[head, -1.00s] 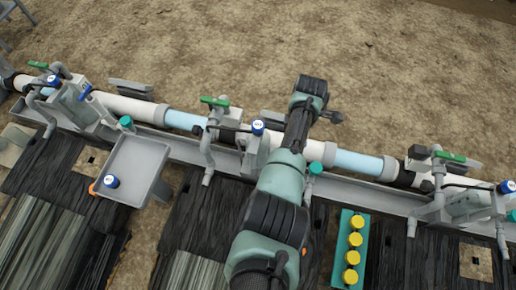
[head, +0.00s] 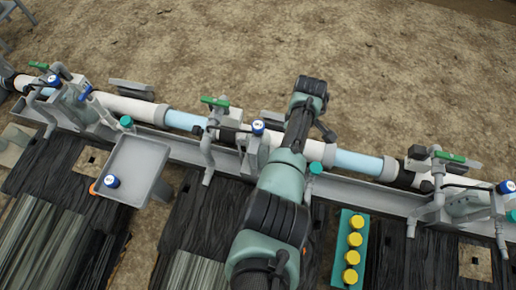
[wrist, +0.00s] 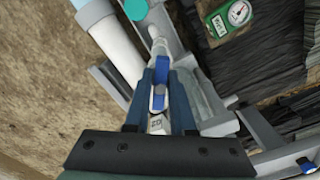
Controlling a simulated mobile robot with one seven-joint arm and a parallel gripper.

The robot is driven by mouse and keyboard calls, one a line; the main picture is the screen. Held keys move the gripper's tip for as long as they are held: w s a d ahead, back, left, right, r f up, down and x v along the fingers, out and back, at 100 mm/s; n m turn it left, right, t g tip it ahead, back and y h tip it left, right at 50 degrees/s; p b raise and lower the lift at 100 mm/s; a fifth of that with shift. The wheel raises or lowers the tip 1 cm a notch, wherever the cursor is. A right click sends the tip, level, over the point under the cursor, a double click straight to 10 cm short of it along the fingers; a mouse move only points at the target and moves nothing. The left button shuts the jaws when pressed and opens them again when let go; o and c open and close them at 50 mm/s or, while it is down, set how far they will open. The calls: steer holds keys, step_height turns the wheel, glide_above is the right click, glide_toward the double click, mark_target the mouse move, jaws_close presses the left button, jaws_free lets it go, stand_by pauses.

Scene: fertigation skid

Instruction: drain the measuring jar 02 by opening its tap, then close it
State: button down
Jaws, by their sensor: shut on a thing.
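In the wrist view, my gripper (wrist: 164,95) is shut on a blue tap lever (wrist: 159,88), with a dark finger on each side. The lever lies roughly lengthwise in the picture, about in line with the grey fitting (wrist: 157,47) beyond it. A small label reading 02 (wrist: 156,124) shows between the fingers, near the palm. A grey, partly see-through body (wrist: 207,100) stands just right of the fingers; I cannot tell if it is the measuring jar. In the head view, my arm hides the gripper and tap. Any liquid level or flow is not visible.
A pipe run (head: 350,162) with grey stands crosses the head view. A grey tray (head: 135,165) holds a blue-capped item (head: 111,181). Yellow-capped bottles stand in a teal rack (head: 340,250) right of my arm. A green gauge (wrist: 228,20) shows in the wrist view.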

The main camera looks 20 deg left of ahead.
steer(key=m, duration=0.5)
steer(key=shift+s, duration=0.1)
steer(key=m, duration=0.6)
steer(key=c, duration=0.7)
jaws_free()
step_height(320, 180, up, 10)
steer(key=p, duration=1)
steer(key=shift+r, duration=0.15)
